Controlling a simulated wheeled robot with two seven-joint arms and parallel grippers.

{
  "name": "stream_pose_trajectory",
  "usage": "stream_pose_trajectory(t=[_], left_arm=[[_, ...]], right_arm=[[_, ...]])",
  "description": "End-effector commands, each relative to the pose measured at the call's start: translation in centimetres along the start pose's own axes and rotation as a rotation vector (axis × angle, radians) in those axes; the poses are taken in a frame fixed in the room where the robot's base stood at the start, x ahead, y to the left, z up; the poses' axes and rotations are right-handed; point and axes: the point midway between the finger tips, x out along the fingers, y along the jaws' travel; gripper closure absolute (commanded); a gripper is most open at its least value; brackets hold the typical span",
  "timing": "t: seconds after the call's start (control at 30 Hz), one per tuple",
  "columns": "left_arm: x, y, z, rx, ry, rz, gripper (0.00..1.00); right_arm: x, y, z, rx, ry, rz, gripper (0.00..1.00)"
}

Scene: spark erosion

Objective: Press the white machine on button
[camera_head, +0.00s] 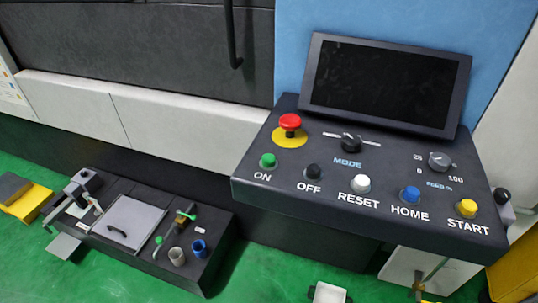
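A dark control panel (290,213) juts out from the machine below a screen. A green button (268,160) above the word ON is at its left. A white button (359,183) stands above the word RESET in the middle of the row, so the white button and the ON label do not match. Both buttons are uncovered, and nothing touches them. Neither of my grippers shows in the head view.
A red mushroom button (290,122) rises behind ON. Black OFF (312,171), blue HOME (410,195) and yellow START (467,208) buttons share the row. A dark screen (386,83) stands behind. A dark box with tools (190,277) lies low at left.

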Motion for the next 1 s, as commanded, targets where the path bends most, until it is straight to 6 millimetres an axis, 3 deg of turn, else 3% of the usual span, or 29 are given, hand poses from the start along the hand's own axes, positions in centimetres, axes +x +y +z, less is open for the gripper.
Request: stream_pose_trajectory(t=[0.27,0.5,1.0], left_arm=[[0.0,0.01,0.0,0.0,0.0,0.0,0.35],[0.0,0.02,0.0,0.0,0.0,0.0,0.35],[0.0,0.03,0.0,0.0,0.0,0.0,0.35]], right_arm=[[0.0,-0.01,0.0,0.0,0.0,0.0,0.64],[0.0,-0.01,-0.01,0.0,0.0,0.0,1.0],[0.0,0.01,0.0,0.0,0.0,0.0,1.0]])
